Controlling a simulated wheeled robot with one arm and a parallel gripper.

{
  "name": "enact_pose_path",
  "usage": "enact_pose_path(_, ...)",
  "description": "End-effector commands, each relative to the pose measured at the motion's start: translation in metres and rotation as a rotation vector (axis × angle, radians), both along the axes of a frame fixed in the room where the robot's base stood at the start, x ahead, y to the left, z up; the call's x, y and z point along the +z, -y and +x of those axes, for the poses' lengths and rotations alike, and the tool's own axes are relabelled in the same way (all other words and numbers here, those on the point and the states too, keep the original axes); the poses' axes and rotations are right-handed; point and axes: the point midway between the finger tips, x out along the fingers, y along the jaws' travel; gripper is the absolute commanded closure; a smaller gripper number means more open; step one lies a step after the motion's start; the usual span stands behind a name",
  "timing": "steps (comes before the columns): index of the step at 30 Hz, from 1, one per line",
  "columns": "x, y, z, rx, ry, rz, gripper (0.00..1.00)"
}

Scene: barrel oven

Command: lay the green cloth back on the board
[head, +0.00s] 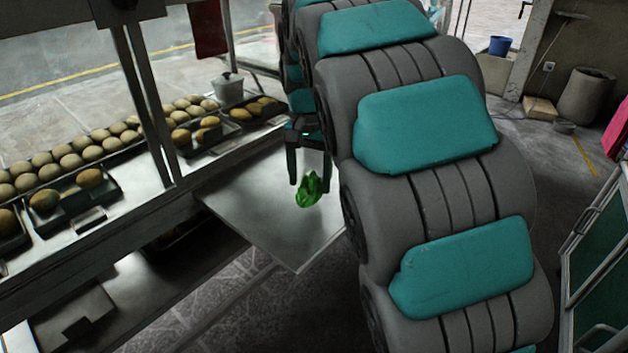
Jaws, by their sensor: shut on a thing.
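The green cloth (309,189) hangs crumpled from my gripper (309,178), which is shut on it. The cloth shows in front of the grey metal board (270,220), a flat panel that juts out from the counter. From this view I cannot tell whether the cloth touches the board or hangs a little above it. My arm covers the board's right side.
Trays of round buns (80,152) line the counter at left, with a lidded metal pot (228,88) behind. Metal posts (140,90) rise from the counter. A green-panelled cabinet (600,250) stands at right. Stone floor shows below the board.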

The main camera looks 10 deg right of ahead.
Motion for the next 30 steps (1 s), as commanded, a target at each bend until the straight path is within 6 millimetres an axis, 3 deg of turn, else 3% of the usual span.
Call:
enact_pose_path(3,-0.002,0.01,0.017,-0.002,0.0,0.0,0.68)
enact_pose_path(7,-0.003,0.014,0.025,-0.002,0.0,0.001,0.68)
enact_pose_path(11,-0.006,0.016,0.027,-0.001,0.0,0.001,0.68)
enact_pose_path(19,-0.037,0.016,0.025,-0.001,-0.004,0.0,0.68)
enact_pose_path(30,-0.041,0.016,0.026,-0.001,-0.001,0.001,0.68)
